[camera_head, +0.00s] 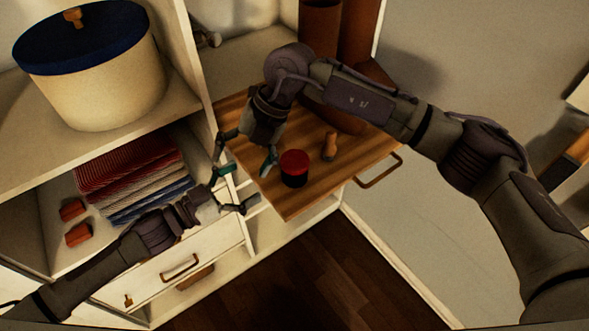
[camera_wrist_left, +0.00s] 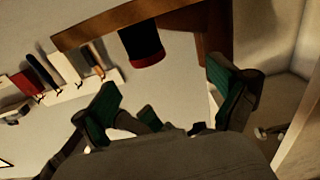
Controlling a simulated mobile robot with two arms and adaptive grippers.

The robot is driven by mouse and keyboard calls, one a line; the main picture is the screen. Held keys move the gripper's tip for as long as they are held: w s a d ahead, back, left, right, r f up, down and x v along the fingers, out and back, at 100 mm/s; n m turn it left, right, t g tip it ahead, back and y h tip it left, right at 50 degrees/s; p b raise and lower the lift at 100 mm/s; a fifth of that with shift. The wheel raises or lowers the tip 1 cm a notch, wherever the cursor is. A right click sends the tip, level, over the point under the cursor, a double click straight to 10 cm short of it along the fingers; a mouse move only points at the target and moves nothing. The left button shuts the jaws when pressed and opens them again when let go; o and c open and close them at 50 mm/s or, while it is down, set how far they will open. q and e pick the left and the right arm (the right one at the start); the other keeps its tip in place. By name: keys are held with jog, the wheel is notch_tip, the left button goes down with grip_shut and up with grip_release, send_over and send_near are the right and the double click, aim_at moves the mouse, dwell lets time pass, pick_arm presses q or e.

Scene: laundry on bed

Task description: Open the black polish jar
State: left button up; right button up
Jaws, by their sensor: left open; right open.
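The polish jar (camera_head: 294,168) has a red top and a black lower part. It stands upright near the front edge of the wooden pull-out board (camera_head: 340,178). It also shows upside down in the left wrist view (camera_wrist_left: 142,46), ahead of and between the open fingers. My left gripper (camera_head: 239,188) is open and empty, left of the jar and off the board's corner. My right gripper (camera_head: 245,156) is open and hangs over the board's left part. One of its green-tipped fingers is close beside the jar's left side, with a small gap in the head view.
A small wooden item (camera_head: 330,146) stands right of the jar. Tall brown boots (camera_head: 340,55) are behind. Folded cloths (camera_head: 133,172) and a blue-lidded round box (camera_head: 92,68) fill the left shelves. The board has a metal handle (camera_head: 380,170). Open floor (camera_head: 310,275) lies in front.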

aim_at(294, 164)
jog(key=w+d+h, duration=0.1)
jog(key=w+d, duration=0.1)
jog(key=d, duration=0.1)
jog(key=w+d+r+m+t+h, duration=0.1)
jog(key=w+d+h, duration=0.1)
jog(key=d, duration=0.1)
jog(key=w+d+m+t+h, duration=0.1)
jog(key=w+d+h, duration=0.1)
jog(key=d, duration=0.1)
jog(key=shift+w+d+r, duration=0.1)
jog(key=shift+d+r, duration=0.15)
jog(key=shift+d, duration=0.1)
jog(key=shift+d+r+h, duration=0.15)
jog(key=shift+d+h, duration=0.15)
pick_arm(q)
jog(key=w+d+g, duration=0.1)
jog(key=d, duration=0.2)
jog(key=w+d+m+h, duration=0.1)
jog(key=w+d, duration=0.1)
jog(key=d, duration=0.2)
jog(key=w+d+g, duration=0.1)
jog(key=w+d, duration=0.1)
jog(key=d, duration=0.2)
jog(key=shift+d+r+m+g+h, duration=0.1)
jog(key=shift+r+m+g+h, duration=0.1)
jog(key=shift+m+g+h, duration=0.15)
jog(key=shift+c, duration=0.2)
